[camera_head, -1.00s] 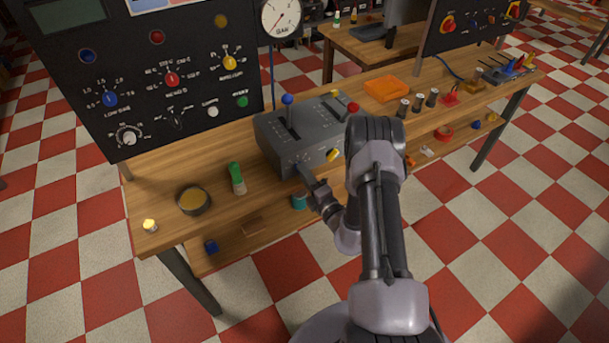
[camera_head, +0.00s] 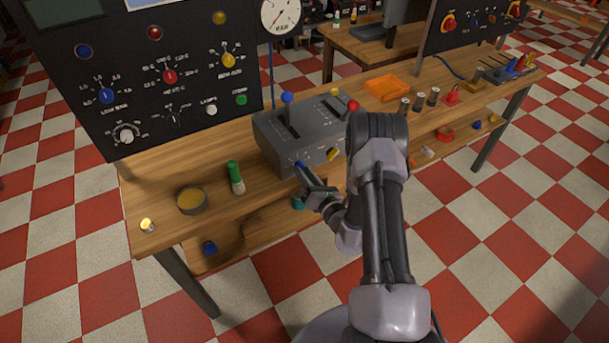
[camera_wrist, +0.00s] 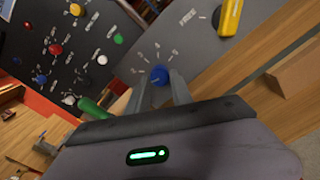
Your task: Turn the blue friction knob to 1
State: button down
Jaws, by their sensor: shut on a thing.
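The blue friction knob (camera_wrist: 159,75) is on the front face of the grey lever box (camera_wrist: 190,45). In the wrist view it sits between the two fingertips of my gripper (camera_wrist: 160,82), which is shut on it. Small pale scale marks fan out around the knob, too blurred to read. In the head view, my gripper (camera_head: 303,170) reaches the lower front of the lever box (camera_head: 275,150), and only a bit of blue (camera_head: 299,164) shows at its tips. The knob's pointer setting cannot be told.
A yellow knob (camera_wrist: 230,16) is on the same face, to the right. A blue-topped lever (camera_head: 287,98) and a red-topped lever (camera_head: 353,105) rise from the box.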

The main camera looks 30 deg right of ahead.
jog(key=shift+n, duration=1)
jog(key=c, duration=1.1)
grip_release()
jog(key=shift+s, duration=0.1)
jog(key=s, duration=0.5)
jog(key=s+p, duration=0.1)
jog(key=s, duration=0.5)
jog(key=s+p, duration=0.1)
jog(key=s, duration=0.5)
jog(key=shift+s+d, duration=0.1)
jog(key=shift+d, duration=0.2)
